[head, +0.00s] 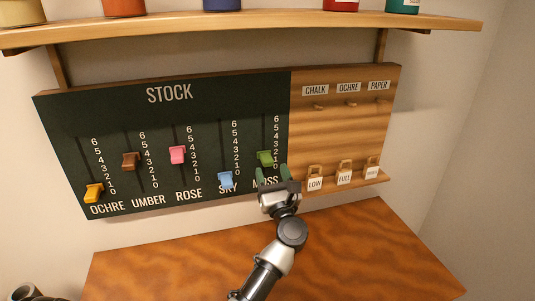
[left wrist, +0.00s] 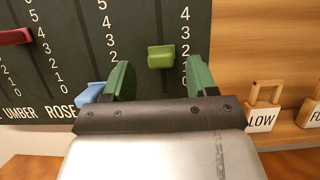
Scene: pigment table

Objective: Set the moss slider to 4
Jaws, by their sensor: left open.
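The moss slider is a green knob (head: 265,158) on the rightmost track of the dark stock board (head: 215,110). It sits low on its scale, around the 1 and 2 marks; its exact level is hard to read. My left gripper (head: 272,174) is open just below and in front of it. In the left wrist view the green knob (left wrist: 160,57) appears between the two green fingers of my left gripper (left wrist: 158,68), with gaps on both sides and nothing held. The MOSS label is partly hidden behind the gripper. My right gripper does not show.
The blue sky slider (head: 225,179) sits low, just left of my left gripper. Rose (head: 177,154), umber (head: 130,161) and ochre (head: 94,193) sliders are farther left. Tagged wooden blocks (head: 315,183) stand on a ledge at right. A shelf (head: 270,21) with jars is above.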

